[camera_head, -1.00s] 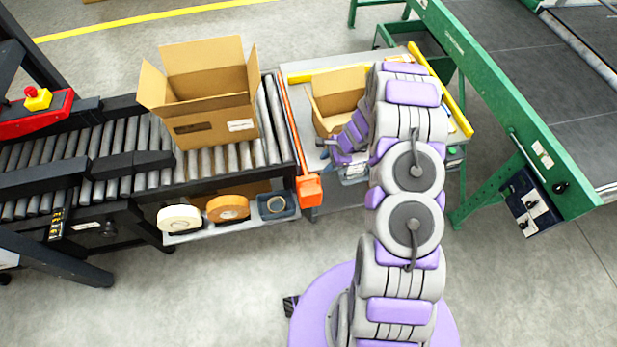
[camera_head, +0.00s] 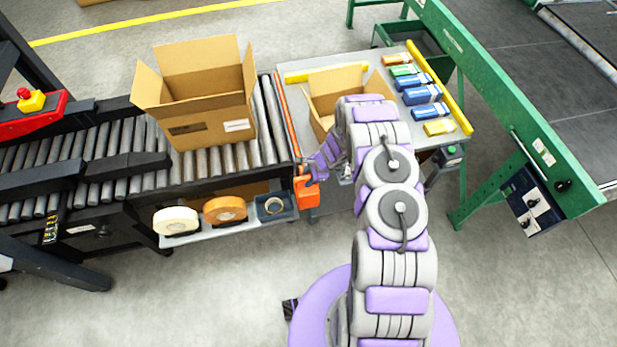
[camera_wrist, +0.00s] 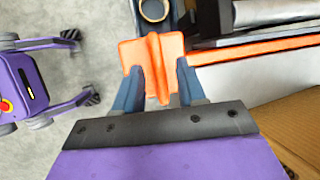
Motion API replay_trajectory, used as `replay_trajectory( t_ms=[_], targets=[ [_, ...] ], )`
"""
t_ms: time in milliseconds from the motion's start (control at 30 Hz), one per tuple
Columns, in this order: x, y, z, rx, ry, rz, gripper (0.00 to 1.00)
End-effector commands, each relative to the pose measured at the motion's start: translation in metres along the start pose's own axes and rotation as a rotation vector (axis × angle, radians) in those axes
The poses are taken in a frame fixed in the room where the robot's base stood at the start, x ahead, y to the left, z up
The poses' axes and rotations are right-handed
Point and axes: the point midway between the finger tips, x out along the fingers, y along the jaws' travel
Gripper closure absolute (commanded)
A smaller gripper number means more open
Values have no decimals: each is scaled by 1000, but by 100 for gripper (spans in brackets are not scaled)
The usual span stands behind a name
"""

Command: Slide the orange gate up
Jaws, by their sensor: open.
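The orange gate shows as a long thin bar (camera_head: 287,120) along the right end of the roller conveyor, with an orange block (camera_head: 307,192) at its near end. In the wrist view the block (camera_wrist: 152,62) has a raised upright rib in its middle. My gripper (camera_wrist: 160,78) is open, with one blue finger on each side of that rib and a gap on both sides. In the head view my gripper (camera_head: 307,174) is at the block, partly hidden by my own wrist. Whether the fingers touch the block's face, I cannot tell.
An open carton (camera_head: 207,110) stands on the rollers left of the bar. Another open box (camera_head: 335,85) and several small packages (camera_head: 421,94) lie on the table to the right. Tape rolls (camera_head: 225,209) sit on a shelf at the conveyor's near side.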

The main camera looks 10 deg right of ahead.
Motion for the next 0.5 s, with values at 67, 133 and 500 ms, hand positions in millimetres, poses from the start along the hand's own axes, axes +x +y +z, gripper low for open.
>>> replay_trajectory(
  t_ms=[67, 133, 500],
  targets=[
    [0, 0, 0, 0, 0, 0, 60],
    [0, 0, 0, 0, 0, 0, 60],
    [0, 0, 0, 0, -1, 1, 88]
  ],
)
